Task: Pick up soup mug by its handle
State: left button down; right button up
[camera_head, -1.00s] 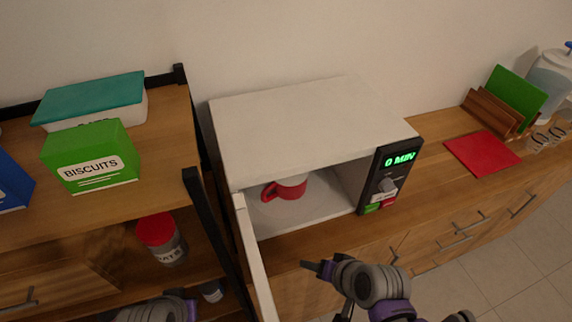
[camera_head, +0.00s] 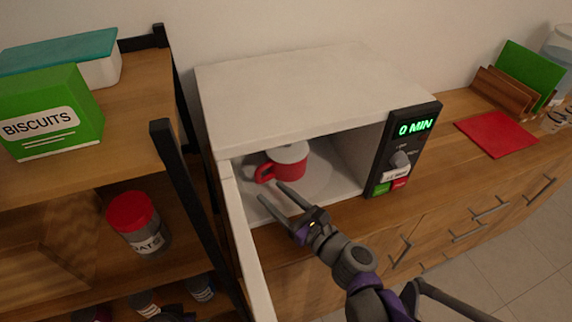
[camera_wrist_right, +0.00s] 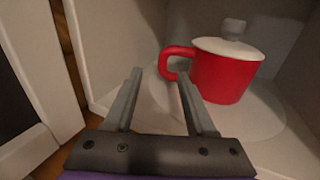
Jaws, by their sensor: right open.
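The red soup mug (camera_head: 289,162) with a white knobbed lid stands upright on the round plate inside the open microwave. Its handle points left in the head view. In the right wrist view the mug (camera_wrist_right: 226,78) is at upper right, and its red handle (camera_wrist_right: 172,62) is on its left side. My right gripper (camera_head: 271,193) is open and empty at the microwave opening, in front of and below the handle. In the wrist view its two fingers (camera_wrist_right: 160,88) point toward the handle, apart from it. My left gripper does not show clearly.
The microwave (camera_head: 290,98) has its door (camera_head: 245,245) swung open toward me at left. A shelf with a green biscuits box (camera_head: 50,112) and an oats jar (camera_head: 138,222) is left of it. A red mat (camera_head: 497,133) lies on the counter at right.

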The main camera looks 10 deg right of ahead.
jog(key=b+x, duration=0.1)
jog(key=x, duration=0.9)
jog(key=shift+w, duration=0.4)
grip_shut()
dwell(1.0)
